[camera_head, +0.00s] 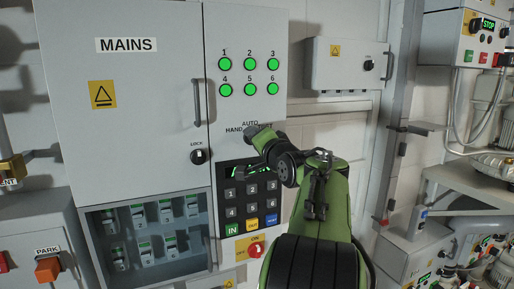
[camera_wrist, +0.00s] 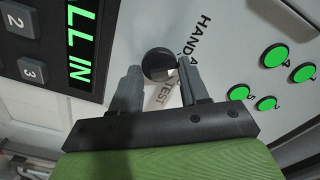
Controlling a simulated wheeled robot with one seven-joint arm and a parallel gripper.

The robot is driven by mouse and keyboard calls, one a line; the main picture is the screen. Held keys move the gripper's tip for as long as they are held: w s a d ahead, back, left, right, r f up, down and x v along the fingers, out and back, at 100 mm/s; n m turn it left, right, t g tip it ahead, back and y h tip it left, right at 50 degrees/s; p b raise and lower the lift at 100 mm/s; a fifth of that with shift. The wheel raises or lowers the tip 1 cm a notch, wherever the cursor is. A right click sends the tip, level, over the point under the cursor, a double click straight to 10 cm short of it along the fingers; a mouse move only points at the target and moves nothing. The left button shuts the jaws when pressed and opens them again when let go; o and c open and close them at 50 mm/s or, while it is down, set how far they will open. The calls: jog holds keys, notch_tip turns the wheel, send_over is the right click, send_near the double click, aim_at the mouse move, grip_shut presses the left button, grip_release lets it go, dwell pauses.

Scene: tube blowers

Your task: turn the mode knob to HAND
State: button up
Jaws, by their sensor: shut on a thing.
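The mode knob (camera_wrist: 157,64) is a dark round knob on the pale cabinet front, with the words HAND and TEST printed around it. In the wrist view it sits between the two grey fingertips of my gripper (camera_wrist: 161,70), which is shut on it. The AUTO label is partly covered by a finger there. In the head view my gripper (camera_head: 259,137) reaches the panel just below the AUTO and HAND labels (camera_head: 242,127) and hides most of the knob. I cannot tell which label the knob points to.
Below the knob are a green-lit display (camera_wrist: 78,45) and a keypad (camera_head: 252,195). Several lit green lamps (camera_head: 249,77) are above. A LOCK knob (camera_head: 198,156) and a long door handle (camera_head: 197,103) are to the left. A red knob (camera_head: 256,250) sits lower down.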

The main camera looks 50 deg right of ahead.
jog(key=shift+w+a+r+n+b, duration=0.1)
jog(key=shift+n+b, duration=0.15)
jog(key=shift+n, duration=0.35)
jog(key=shift+s+a+r+n+b, duration=0.1)
jog(key=shift+r+n+b, duration=0.1)
jog(key=shift+n, duration=0.4)
jog(key=shift+w+a+r+n+b, duration=0.1)
jog(key=shift+n+b, duration=0.15)
jog(key=shift+n, duration=0.35)
jog(key=o, duration=0.8)
jog(key=shift+c, duration=0.2)
jog(key=shift+o, duration=0.5)
jog(key=shift+w+a, duration=0.1)
jog(key=shift+f, duration=0.2)
